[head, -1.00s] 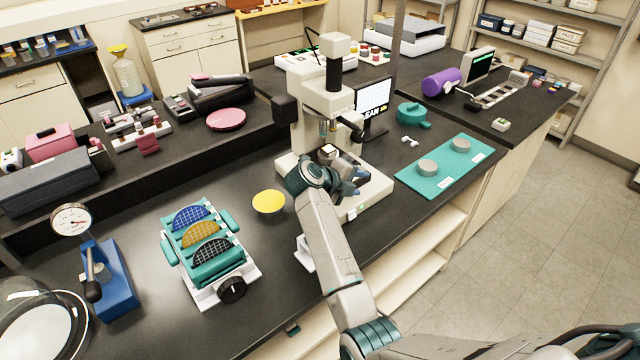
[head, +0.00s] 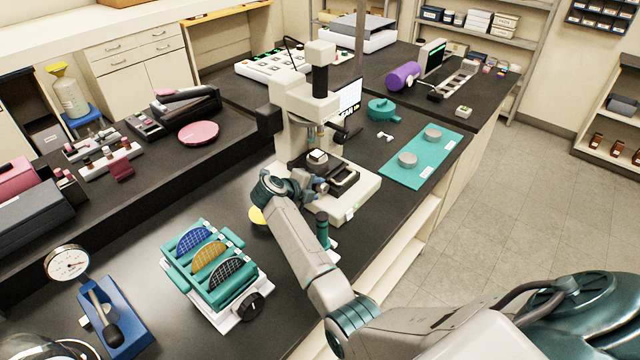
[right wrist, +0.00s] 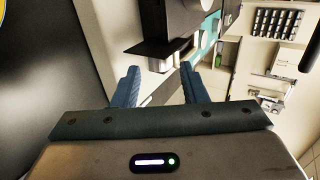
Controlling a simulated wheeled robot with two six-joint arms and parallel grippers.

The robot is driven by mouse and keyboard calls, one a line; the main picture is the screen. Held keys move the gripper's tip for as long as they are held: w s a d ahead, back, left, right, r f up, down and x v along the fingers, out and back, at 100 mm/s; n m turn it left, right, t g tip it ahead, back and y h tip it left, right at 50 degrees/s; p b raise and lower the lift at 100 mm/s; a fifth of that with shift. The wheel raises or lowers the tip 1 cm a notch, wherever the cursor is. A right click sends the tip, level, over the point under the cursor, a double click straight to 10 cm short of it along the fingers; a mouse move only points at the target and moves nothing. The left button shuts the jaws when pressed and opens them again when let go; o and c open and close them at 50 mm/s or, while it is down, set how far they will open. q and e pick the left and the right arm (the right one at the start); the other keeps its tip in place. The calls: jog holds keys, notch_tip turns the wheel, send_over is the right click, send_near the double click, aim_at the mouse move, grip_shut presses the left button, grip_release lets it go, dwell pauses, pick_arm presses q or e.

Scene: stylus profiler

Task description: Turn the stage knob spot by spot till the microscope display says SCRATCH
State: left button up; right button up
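The microscope (head: 300,97) stands on the bench, with a small pale sample (head: 317,156) on its black stage (head: 345,178). Its display (head: 350,97) is partly hidden behind the microscope, and I cannot read its word. My right gripper (head: 322,184) is at the front left of the stage. In the right wrist view its two blue fingers (right wrist: 160,74) are apart with nothing clamped. A short pale, silvery knob (right wrist: 163,62) shows just beyond and between the fingertips, under a dark plate; I cannot tell whether they touch it. My left gripper is out of view.
A teal upright handle (head: 322,229) stands close by my right forearm. A teal mat (head: 425,172) with grey discs lies to the right. A rack of colored wafers (head: 240,300) and a dial gauge (head: 68,262) stand at the left.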

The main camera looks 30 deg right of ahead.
aim_at(320, 188)
jog(key=x, duration=0.2)
jog(key=shift+w+d+f+p, duration=0.15)
jog(key=shift+w+f+p, duration=0.15)
jog(key=shift+p, duration=0.1)
jog(key=shift+d+f, duration=0.15)
jog(key=shift+d, duration=0.15)
jog(key=c, duration=0.7)
jog(key=shift+d, duration=0.1)
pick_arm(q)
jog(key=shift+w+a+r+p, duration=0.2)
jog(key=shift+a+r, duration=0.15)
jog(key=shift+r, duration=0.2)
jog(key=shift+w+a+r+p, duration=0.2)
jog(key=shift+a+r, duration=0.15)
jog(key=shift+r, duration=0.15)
pick_arm(e)
jog(key=shift+g+y, duration=0.3)
jog(key=shift+y, duration=0.4)
jog(key=o, duration=0.7)
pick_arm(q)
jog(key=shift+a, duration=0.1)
